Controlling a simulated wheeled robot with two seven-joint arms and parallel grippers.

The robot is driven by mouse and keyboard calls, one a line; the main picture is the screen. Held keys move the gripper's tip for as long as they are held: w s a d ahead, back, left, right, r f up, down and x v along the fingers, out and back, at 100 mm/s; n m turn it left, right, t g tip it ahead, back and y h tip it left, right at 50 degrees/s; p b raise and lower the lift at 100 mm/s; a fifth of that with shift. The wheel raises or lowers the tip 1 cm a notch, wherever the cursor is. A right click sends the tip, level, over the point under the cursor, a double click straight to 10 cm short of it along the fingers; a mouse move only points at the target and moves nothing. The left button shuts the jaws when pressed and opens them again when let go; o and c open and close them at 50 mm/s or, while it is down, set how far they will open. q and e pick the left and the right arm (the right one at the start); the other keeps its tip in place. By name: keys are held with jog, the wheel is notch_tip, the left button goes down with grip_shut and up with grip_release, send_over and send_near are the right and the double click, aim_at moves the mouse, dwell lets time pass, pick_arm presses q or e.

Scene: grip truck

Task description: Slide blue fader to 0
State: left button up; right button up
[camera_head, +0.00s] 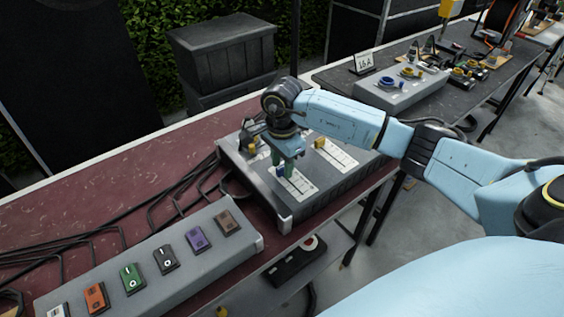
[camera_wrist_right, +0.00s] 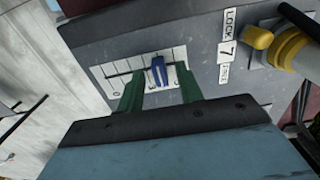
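The blue fader (camera_wrist_right: 159,72) stands up from a slot in a white scale panel (camera_wrist_right: 118,70) in the right wrist view. It is right of the middle of the visible slot. My right gripper (camera_wrist_right: 161,88) is open, with one green finger on each side of the fader and gaps between. In the head view my right gripper (camera_head: 288,168) reaches down over the grey fader box (camera_head: 238,164) and hides much of the fader. The scale's small marks are hard to read, and the fingers cover parts of it. My left gripper is out of view.
A yellow knob (camera_wrist_right: 258,38) is beside the "LOCK 7" label in the wrist view. A grey switch box (camera_head: 190,283) with several coloured switches stands front left. Black cables lie on the red table (camera_head: 95,205). Another grey box (camera_head: 395,98) stands on the table behind.

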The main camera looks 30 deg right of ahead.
jog(key=shift+c, duration=0.2)
grip_shut()
jog(key=shift+s, duration=0.1)
